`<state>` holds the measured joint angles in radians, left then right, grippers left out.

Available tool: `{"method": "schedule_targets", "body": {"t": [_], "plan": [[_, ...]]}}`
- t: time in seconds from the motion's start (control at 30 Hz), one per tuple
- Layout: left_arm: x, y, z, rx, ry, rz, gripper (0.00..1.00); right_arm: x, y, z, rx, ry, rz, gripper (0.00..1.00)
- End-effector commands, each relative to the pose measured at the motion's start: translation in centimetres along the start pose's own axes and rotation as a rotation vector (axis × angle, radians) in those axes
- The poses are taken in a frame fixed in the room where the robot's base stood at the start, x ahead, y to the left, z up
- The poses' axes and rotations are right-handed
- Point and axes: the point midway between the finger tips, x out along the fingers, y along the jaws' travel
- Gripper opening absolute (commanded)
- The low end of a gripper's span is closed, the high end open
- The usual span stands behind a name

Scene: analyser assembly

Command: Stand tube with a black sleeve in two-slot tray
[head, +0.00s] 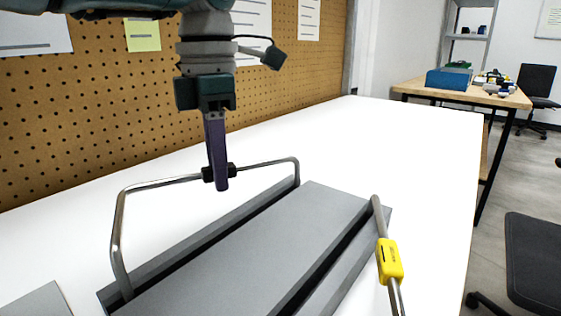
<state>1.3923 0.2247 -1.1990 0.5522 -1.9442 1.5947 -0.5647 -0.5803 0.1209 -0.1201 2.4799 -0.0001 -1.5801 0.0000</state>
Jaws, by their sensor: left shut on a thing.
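The two-slot tray (245,240) is a long grey block on the white table, with two dark slots along its length. The tube with a black sleeve (117,228) is a bent metal bar, upright like a handle, with its legs reaching down at the left slot; I cannot tell how deep the ends sit. My left gripper (221,183) comes from above and is shut on this tube at its black sleeve (208,174), partly hiding the sleeve. A tube with a yellow sleeve (390,261) stands at the right slot. My right gripper is not in view.
A grey piece (38,302) lies at the bottom left edge. A pegboard (95,110) rises behind the table. The white table (410,140) is clear beyond the tray. Another table with a blue bin (448,79) and chairs stand farther right.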

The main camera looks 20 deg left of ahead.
Motion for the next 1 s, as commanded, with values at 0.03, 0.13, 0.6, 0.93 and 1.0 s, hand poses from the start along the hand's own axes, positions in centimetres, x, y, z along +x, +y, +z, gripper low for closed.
{"method": "schedule_targets", "body": {"t": [0.03,0.13,0.6,0.93,1.0], "plan": [[0.0,0.0,0.0,0.0,0.0,0.0,0.0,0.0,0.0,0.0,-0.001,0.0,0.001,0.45],[0.1,0.0,0.0,0.0,0.0,0.0,0.0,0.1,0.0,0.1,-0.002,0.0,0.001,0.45],[0.6,0.0,0.0,0.0,0.0,0.0,0.0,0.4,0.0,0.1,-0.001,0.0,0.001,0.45],[1.0,0.0,0.0,0.0,0.0,0.0,0.0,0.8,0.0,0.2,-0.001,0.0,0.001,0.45],[1.2,0.0,0.0,0.0,0.0,0.0,0.0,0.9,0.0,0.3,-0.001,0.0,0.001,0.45]]}}
